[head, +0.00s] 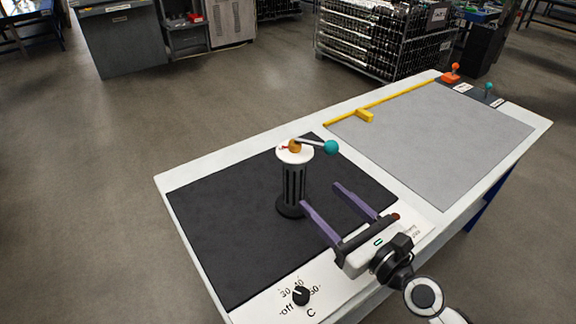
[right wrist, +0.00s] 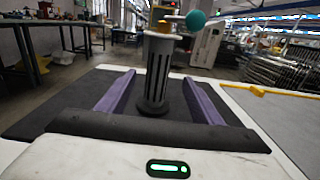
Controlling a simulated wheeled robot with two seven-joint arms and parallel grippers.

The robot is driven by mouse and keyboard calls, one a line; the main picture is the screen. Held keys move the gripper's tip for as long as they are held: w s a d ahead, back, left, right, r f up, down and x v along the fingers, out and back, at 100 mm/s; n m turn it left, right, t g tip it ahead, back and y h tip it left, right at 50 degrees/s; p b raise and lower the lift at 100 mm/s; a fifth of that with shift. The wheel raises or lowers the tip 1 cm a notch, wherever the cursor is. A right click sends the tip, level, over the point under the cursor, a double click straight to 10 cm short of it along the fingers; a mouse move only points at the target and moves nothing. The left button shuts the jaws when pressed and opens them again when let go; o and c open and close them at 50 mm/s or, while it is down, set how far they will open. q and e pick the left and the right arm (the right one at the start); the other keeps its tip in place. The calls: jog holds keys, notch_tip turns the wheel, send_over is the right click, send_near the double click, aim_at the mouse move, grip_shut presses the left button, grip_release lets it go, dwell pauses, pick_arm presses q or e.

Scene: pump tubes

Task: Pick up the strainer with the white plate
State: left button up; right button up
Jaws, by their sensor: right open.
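The strainer (head: 294,183) is a dark slotted cylinder standing upright on a black mat (head: 230,225). On its top is a white plate (head: 294,155) with an orange knob and a lever ending in a teal ball (head: 331,147). My right gripper (head: 321,194) has long purple fingers, open and empty, pointing at the strainer from the front right. In the right wrist view, the strainer (right wrist: 158,75) stands just beyond and between the two spread fingers (right wrist: 155,88). I cannot tell whether a finger touches it. My left gripper is not in view.
A dial (head: 301,296) sits on the table's white front edge. A grey mat (head: 435,140) lies to the right, with a yellow bar (head: 385,101) along its edge. An orange-knobbed piece (head: 452,74) and a teal-knobbed piece (head: 488,90) stand at the far end.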

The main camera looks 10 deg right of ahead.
aim_at(301, 178)
jog(key=x, duration=0.5)
jog(key=shift+a+r+p, duration=0.15)
jog(key=shift+r+p, duration=0.1)
jog(key=shift+p, duration=0.1)
jog(key=shift+w+a+f, duration=0.1)
jog(key=shift+w+a, duration=0.05)
jog(key=shift+w, duration=0.2)
jog(key=x, duration=0.5)
jog(key=shift+w+a, duration=0.1)
jog(key=shift+w, duration=0.1)
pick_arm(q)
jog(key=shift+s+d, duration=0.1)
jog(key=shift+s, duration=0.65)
pick_arm(e)
jog(key=shift+c, duration=0.5)
jog(key=c, duration=1.4)
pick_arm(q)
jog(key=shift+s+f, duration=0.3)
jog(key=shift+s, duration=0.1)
